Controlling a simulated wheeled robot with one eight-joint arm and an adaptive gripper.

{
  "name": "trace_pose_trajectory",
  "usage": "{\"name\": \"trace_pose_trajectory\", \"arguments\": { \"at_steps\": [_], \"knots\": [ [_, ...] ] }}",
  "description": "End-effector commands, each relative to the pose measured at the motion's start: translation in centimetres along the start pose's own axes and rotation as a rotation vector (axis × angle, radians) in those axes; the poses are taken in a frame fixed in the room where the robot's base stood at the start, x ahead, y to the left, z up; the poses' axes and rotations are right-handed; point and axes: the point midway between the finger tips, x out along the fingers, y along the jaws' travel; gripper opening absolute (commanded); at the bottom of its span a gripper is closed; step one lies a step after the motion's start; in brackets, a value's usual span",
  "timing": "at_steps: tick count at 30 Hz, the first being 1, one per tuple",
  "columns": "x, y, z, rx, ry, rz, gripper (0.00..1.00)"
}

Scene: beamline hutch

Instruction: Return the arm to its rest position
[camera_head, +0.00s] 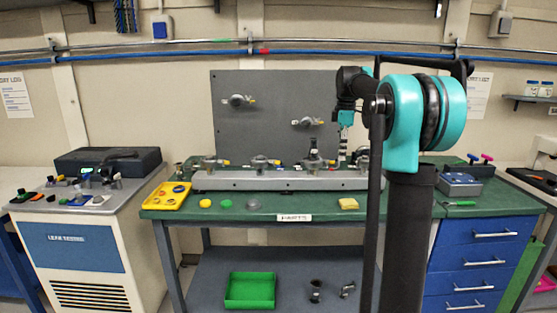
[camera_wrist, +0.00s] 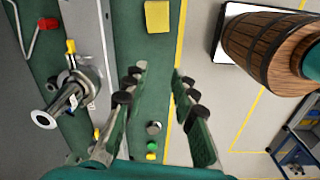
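My arm rises in front of the bench in the head view, with its big teal joint at the upper right. My gripper (camera_head: 343,150) hangs fingers-down over the bench, near the right part of the grey rail (camera_head: 215,181). In the wrist view, my gripper (camera_wrist: 160,88) has its two fingers well apart, with nothing held between them. The green bench top (camera_wrist: 150,50) and its yellow-striped edge lie below the fingers. How far the fingertips are from the rail fittings is hard to tell.
Metal fittings stand along the rail, before a grey upright panel (camera_head: 270,95). A yellow tray (camera_head: 166,202), coloured caps and a yellow sponge (camera_head: 348,203) lie along the bench front. A green bin (camera_head: 250,290) sits on the lower shelf.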

Motion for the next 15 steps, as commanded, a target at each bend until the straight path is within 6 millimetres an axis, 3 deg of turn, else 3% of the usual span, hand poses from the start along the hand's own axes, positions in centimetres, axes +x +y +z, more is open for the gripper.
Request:
{"name": "trace_pose_trajectory", "arguments": {
  "at_steps": [8, 11, 15],
  "knots": [
    [4.6, -4.4, -0.1, 0.236, 0.014, 0.054, 0.27],
    [7.3, -7.3, -0.1, 0.369, 0.028, 0.083, 0.27],
    [12.7, -13.3, 0.1, 0.614, 0.065, 0.131, 0.27]
  ]
}}
